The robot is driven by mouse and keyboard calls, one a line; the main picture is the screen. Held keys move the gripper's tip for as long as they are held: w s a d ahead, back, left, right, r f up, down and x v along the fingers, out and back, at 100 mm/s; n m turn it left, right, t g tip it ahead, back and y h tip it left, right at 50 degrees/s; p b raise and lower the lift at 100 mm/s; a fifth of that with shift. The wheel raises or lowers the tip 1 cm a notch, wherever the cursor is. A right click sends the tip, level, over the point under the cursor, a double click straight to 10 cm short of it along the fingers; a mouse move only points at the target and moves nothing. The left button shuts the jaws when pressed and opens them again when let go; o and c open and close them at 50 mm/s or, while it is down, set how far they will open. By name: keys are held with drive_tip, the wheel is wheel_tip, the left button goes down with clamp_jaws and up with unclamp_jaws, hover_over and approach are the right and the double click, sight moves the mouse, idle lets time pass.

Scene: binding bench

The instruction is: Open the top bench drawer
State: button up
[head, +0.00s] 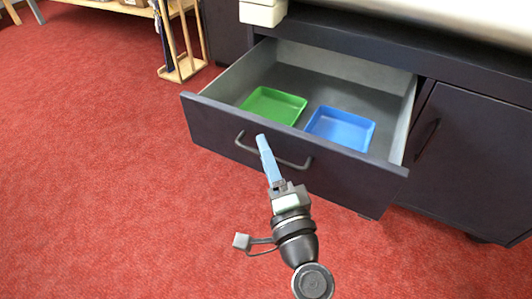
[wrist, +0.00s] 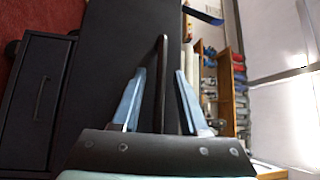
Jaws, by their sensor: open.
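The top drawer (head: 345,175) is dark-fronted and stands pulled well out of the bench, its grey inside showing in the head view. Its dark bar handle (head: 293,164) runs across the front. My gripper (head: 262,140) is at the handle, its light blue fingers over the bar's middle. In the wrist view the fingers (wrist: 158,92) are spread apart, with the dark handle bar (wrist: 163,65) between them. Gaps show beside the bar; whether either finger touches it I cannot tell.
A green tray (head: 273,105) and a blue tray (head: 340,129) lie inside the drawer. A closed cabinet door (head: 470,150) with a handle is at the right. A wooden rack (head: 184,70) stands at the back left. Open red carpet (head: 100,170) lies left of the drawer.

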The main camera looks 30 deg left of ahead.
drive_tip(key=shift+s+d, duration=0.1)
drive_tip(key=p+v, duration=0.3)
drive_tip(key=v, duration=0.9)
drive_tip(key=shift+s+d, duration=0.2)
drive_tip(key=shift+s, duration=0.15)
drive_tip(key=shift+w, duration=0.1)
